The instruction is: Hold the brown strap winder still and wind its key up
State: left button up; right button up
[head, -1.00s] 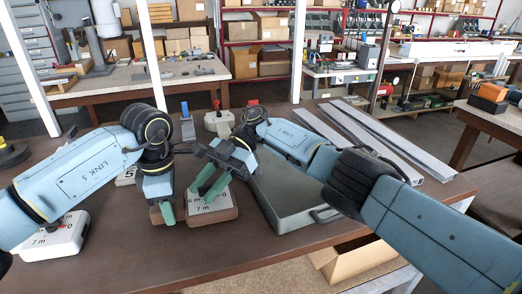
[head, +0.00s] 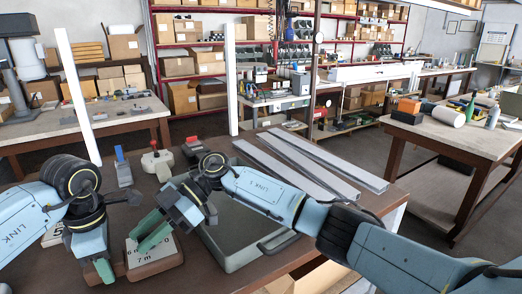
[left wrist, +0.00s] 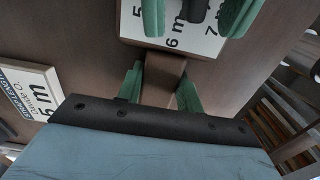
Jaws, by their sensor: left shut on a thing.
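The brown strap winder (head: 168,265) stands on the table at the lower left of the head view, with a white face printed "6 m" and "7 m". In the left wrist view, its narrow brown end (left wrist: 163,75) sits between the green fingers of my left gripper (left wrist: 160,92), which is shut on it. My left gripper (head: 103,271) is low beside the winder in the head view. My right gripper (head: 152,232) is above the white face, its green fingers apart. A dark piece, perhaps the key (left wrist: 196,10), shows between them; contact cannot be seen.
A grey case (head: 235,262) with a handle lies right of the winder. Grey profiles (head: 310,165) lie behind it. A red-knobbed device (head: 157,161) and a blue-topped one (head: 122,170) stand behind the winder. Another white-faced device (left wrist: 28,92) is left in the wrist view.

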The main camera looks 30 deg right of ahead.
jog(key=shift+s+m+t, duration=0.1)
jog(key=shift+m+t, duration=0.6)
jog(key=shift+t, duration=0.1)
jog(key=d+r+n+t+y, duration=0.1)
jog(key=d+r+n+t, duration=0.2)
jog(key=d, duration=0.6)
jog(key=d+r+n+t, duration=0.4)
jog(key=d+t, duration=0.2)
jog(key=d, duration=0.3)
jog(key=w+d+r+n+t+y, duration=0.1)
jog(key=d+r+n+t, duration=0.2)
jog(key=d, duration=0.7)
jog(key=shift+r+t+y, duration=0.3)
jog(key=shift+r+t, duration=0.15)
jog(key=shift+t, duration=0.55)
jog(key=shift+w, duration=0.15)
